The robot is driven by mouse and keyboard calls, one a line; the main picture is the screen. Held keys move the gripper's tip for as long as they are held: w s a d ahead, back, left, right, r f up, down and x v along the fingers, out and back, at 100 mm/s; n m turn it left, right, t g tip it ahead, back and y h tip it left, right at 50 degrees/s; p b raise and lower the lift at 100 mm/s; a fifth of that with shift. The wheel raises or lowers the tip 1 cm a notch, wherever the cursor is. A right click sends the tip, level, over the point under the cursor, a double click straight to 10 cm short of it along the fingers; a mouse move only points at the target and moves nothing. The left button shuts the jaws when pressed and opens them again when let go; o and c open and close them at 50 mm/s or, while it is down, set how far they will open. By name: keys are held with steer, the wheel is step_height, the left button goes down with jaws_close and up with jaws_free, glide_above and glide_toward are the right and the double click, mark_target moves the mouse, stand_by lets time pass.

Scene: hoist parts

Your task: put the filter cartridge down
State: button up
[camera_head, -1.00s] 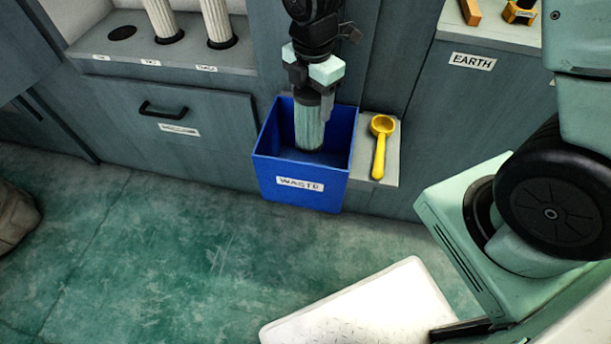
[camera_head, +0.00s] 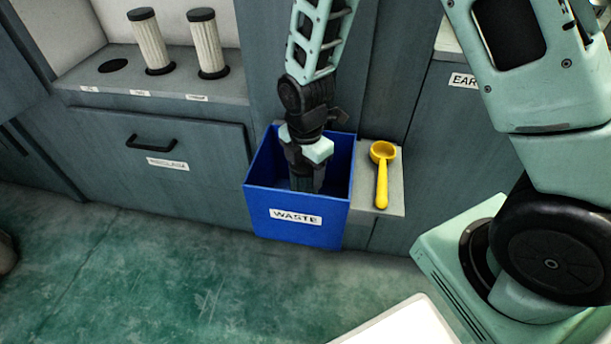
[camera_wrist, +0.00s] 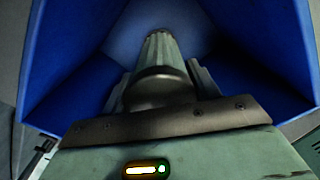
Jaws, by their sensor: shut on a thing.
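The greenish-grey ribbed filter cartridge (camera_head: 304,184) hangs upright in my gripper (camera_head: 306,170), down inside the blue waste bin (camera_head: 297,216). In the wrist view the cartridge (camera_wrist: 160,62) runs from between the jaws toward the bin floor, with the blue bin walls (camera_wrist: 75,45) around it. My gripper is shut on it, and the jaws are at about the height of the bin rim. The cartridge's lower end is hidden behind the bin's front wall in the head view, so I cannot tell whether it touches the floor.
A yellow scoop (camera_head: 382,172) lies on a grey ledge (camera_head: 396,205) right of the bin. Two pale filter cartridges (camera_head: 207,47) stand in the shelf (camera_head: 225,88) at the back left, beside an empty round hole (camera_head: 113,66). A closed drawer (camera_head: 185,180) is below.

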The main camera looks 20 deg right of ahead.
steer(key=shift+f, duration=0.75)
steer(key=shift+f, duration=0.25)
steer(key=o, duration=1.6)
steer(key=shift+o, duration=0.2)
